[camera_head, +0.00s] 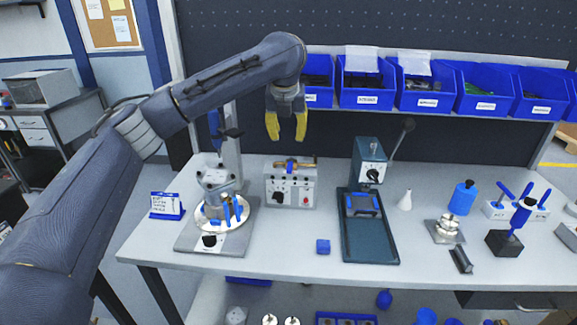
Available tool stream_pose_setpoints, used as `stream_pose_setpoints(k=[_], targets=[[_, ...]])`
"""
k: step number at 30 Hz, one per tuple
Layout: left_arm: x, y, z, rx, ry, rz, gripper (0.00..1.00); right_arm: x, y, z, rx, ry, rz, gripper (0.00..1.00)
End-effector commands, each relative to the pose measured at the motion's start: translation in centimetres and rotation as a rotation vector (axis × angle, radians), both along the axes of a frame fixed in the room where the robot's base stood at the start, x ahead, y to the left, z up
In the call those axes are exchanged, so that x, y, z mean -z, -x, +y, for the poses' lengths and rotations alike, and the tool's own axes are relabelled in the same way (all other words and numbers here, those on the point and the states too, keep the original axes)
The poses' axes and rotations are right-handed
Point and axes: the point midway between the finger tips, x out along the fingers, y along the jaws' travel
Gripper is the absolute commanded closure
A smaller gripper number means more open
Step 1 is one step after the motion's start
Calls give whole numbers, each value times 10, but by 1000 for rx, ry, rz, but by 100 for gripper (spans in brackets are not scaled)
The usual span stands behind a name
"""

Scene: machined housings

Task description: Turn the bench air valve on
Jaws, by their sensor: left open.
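A grey box (278,189) with a black knob and a red button on its front stands at the back of the bench. A small brass fitting (292,164) sits on top of it and looks like the air valve. The handle's exact position is too small to tell. My left arm reaches in from the left, and my left gripper (287,137) points down with its yellow fingers apart and empty. It hangs above the brass fitting, clear of it. My right gripper is out of view.
Left of the box stands a fixture with a round white plate (207,220). To the right is a dark green press (388,245) with a raised lever. Blue bins (367,98) line the back behind my gripper.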

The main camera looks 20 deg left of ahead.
Motion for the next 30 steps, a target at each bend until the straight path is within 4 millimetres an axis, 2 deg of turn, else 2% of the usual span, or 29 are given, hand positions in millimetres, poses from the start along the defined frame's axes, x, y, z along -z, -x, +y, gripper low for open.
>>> stream_pose_setpoints(k=[18, 24, 30], targets=[[103, -40, 7, 1, 3, 4, 61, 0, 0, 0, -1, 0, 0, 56], [127, -51, 10, 0, 1, 2, 61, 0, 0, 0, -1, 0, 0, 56], [141, -57, 10, 2, 2, 1, 61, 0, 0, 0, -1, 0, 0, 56]])
